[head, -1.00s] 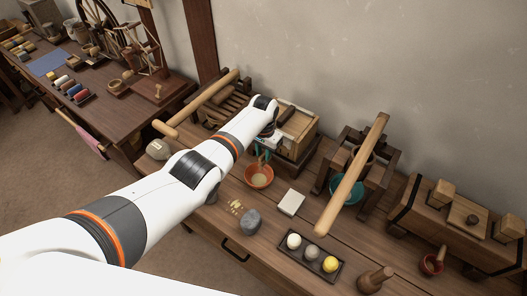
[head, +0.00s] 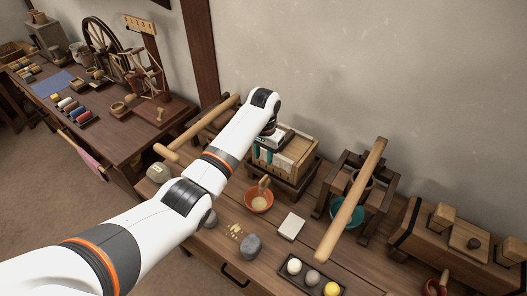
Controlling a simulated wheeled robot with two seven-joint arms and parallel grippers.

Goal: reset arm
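My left arm reaches in from the lower left over the wooden bench. My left gripper (head: 264,155) points down in front of a wooden box (head: 299,150) on the bench, above and behind an orange bowl. Its two teal-tipped fingers stand apart, with nothing seen between them. The orange bowl (head: 259,207) stands on the bench with a small wooden tool (head: 264,184) leaning in it. My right gripper does not show.
The bench holds a white block (head: 291,226), a grey stone (head: 250,246), a dark tray (head: 314,276) with three balls, and a wooden frame with a long handle (head: 352,200) and teal bowl. A wall stands behind. A second table (head: 128,141) is at left.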

